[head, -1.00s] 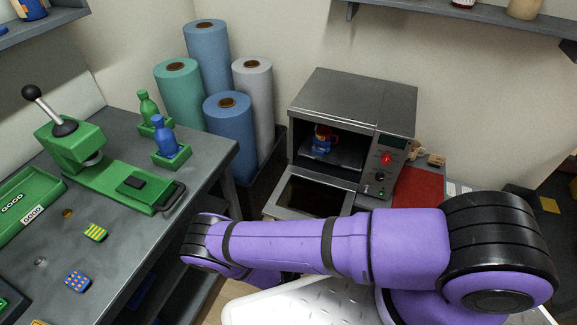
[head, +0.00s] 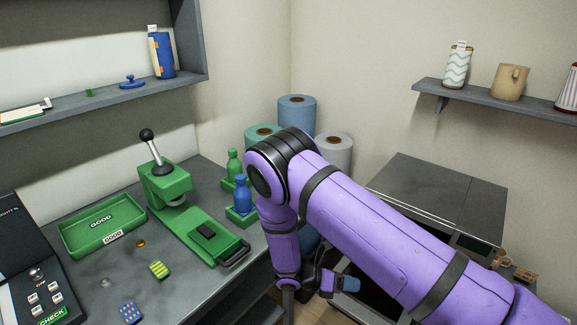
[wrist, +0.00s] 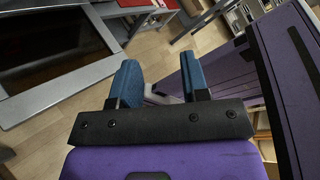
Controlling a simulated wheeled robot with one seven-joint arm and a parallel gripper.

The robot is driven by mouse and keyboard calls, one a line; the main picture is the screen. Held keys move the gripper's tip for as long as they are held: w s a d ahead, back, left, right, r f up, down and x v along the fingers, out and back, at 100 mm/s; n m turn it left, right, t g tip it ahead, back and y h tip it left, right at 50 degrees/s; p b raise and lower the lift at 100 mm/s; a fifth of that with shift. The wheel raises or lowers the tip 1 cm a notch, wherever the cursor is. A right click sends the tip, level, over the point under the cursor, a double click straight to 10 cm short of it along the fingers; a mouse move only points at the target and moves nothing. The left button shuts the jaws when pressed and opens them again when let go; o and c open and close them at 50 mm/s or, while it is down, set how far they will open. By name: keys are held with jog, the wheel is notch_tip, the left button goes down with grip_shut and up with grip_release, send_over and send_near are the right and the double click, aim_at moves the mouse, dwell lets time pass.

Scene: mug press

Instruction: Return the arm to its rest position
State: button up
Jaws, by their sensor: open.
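My purple arm crosses the right half of the head view, bent at a black joint, with the forearm pointing down. My gripper (head: 343,284) is low, in front of the oven and beside the table's right edge. In the wrist view my gripper (wrist: 160,82) shows two blue fingers spread apart with nothing between them. The grey oven (head: 440,195) stands behind my arm, which hides most of its front. The open oven door (wrist: 60,50) shows at the upper left of the wrist view.
The table (head: 190,290) at left holds a green press (head: 165,185), a green GOOD tray (head: 103,225), two small patterned blocks and two bottles. Fabric-like rolls (head: 297,115) stand in the corner. A wall shelf (head: 490,102) with mugs is at upper right. Wooden floor (wrist: 150,60) shows below my gripper.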

jog(key=d+r+m+g+y, duration=0.1)
jog(key=d+r+m+y, duration=0.3)
jog(key=r, duration=0.8)
jog(key=s+r+m+y, duration=0.1)
jog(key=r+m+y, duration=0.2)
jog(key=r+m, duration=0.55)
jog(key=d+r+m+g+y, duration=0.1)
jog(key=d+r+m+y, duration=0.2)
jog(key=r, duration=1.1)
jog(key=s+d+r+m+t+y, duration=0.2)
jog(key=s+d+r+m+t, duration=0.1)
jog(key=s+r+m, duration=0.3)
jog(key=s+d+r+m+t+y, duration=0.3)
jog(key=s+r+m+t, duration=0.2)
jog(key=s+r, duration=0.6)
jog(key=shift+s+r+m+y, duration=0.25)
jog(key=shift+s+m+y, duration=0.1)
jog(key=shift+s, duration=1.4)
jog(key=shift+c, duration=0.4)
